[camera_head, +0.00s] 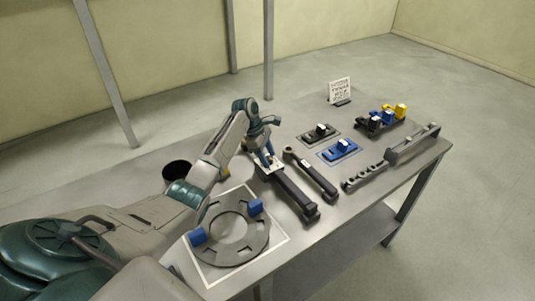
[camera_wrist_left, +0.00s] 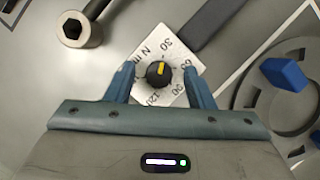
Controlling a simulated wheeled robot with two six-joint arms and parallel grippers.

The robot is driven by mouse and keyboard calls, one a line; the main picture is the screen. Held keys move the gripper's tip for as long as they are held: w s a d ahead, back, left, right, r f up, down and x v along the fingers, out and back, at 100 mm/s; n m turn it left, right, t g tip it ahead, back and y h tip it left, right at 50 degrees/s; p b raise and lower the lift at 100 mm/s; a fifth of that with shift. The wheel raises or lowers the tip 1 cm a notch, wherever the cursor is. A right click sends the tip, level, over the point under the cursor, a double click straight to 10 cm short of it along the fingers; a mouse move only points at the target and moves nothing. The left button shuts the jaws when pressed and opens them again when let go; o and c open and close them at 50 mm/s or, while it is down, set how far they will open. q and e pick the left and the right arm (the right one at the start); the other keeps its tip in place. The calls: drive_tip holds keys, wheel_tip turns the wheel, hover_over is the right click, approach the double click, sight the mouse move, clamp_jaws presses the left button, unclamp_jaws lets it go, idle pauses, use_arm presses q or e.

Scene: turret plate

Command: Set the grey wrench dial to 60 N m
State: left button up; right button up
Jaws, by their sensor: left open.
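The grey wrench (camera_head: 292,192) lies on the table, with its dark handle pointing toward the front edge. Its white dial plate (camera_wrist_left: 148,42), marked 30, 60, 90, 120 and N m, shows in the left wrist view. The round black dial knob (camera_wrist_left: 152,80) has a yellow pointer that points up, roughly at 30. My left gripper (camera_head: 262,160) is over the dial end of the wrench. In the wrist view its open fingers (camera_wrist_left: 162,78) stand on either side of the knob, with a gap to it. My right gripper is not in view.
A turret plate (camera_head: 268,238) with two blue blocks lies at the front. A second wrench (camera_head: 318,178) lies just right of the grey one. Black and blue trays, a long grey rack (camera_head: 385,165), a sign (camera_head: 340,90) and a dark cup (camera_head: 177,170) stand around.

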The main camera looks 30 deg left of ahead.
use_arm(q)
drive_tip(key=c, duration=1)
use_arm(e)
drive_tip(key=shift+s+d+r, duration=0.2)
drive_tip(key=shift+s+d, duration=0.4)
